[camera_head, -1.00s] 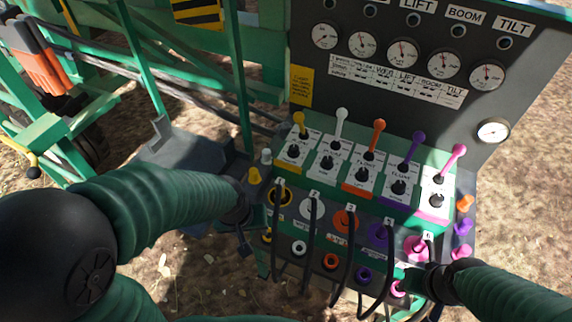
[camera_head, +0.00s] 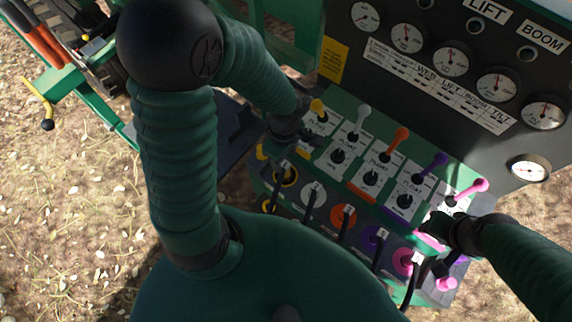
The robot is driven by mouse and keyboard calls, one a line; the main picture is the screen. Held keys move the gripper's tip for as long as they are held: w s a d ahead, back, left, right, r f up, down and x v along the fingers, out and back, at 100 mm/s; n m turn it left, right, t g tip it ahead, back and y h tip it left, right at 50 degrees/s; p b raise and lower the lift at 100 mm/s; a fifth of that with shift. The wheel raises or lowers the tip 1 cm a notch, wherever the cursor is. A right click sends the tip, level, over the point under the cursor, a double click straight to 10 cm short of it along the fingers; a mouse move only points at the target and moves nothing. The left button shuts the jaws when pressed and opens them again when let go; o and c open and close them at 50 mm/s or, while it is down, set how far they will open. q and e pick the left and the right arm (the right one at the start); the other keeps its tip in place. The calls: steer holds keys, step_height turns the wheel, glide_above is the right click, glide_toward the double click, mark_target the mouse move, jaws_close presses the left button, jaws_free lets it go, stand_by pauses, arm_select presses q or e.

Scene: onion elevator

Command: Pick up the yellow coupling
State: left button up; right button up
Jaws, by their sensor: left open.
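A yellow coupling piece (camera_head: 262,152) shows at the left edge of the panel, partly hidden by my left gripper. A yellow-ringed socket (camera_head: 287,176) with a black hose is on the panel front, and another small yellow fitting (camera_head: 267,207) sits below it. My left gripper (camera_head: 296,142) is open, close above the yellow pieces and beside the yellow lever (camera_head: 317,106). I cannot see contact with anything. My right gripper (camera_head: 436,245) is at the panel's right end near the pink fittings; its jaws are too dark to tell.
Black hoses hang from the coloured sockets. A gauge board (camera_head: 440,95) stands behind. Green frame rails are at the left, with dirt ground around.

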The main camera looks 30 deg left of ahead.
mark_target(287, 162)
arm_select(q)
steer(key=f, duration=0.2)
steer(key=w+f, duration=0.1)
steer(key=f, duration=0.1)
steer(key=shift+w+f+b, duration=0.2)
steer(key=shift+f+b, duration=0.1)
steer(key=shift+f, duration=0.05)
steer(key=f, duration=0.3)
steer(key=s+f, duration=0.1)
steer(key=shift+a+f+b, duration=0.2)
steer(key=shift+a+b, duration=0.05)
steer(key=shift+b, duration=0.1)
steer(key=shift+w+d, duration=0.1)
steer(key=shift+w, duration=0.15)
steer(key=shift+c, duration=0.9)
jaws_close()
arm_select(e)
steer(key=shift+w+x, duration=0.25)
steer(key=shift+x, duration=0.85)
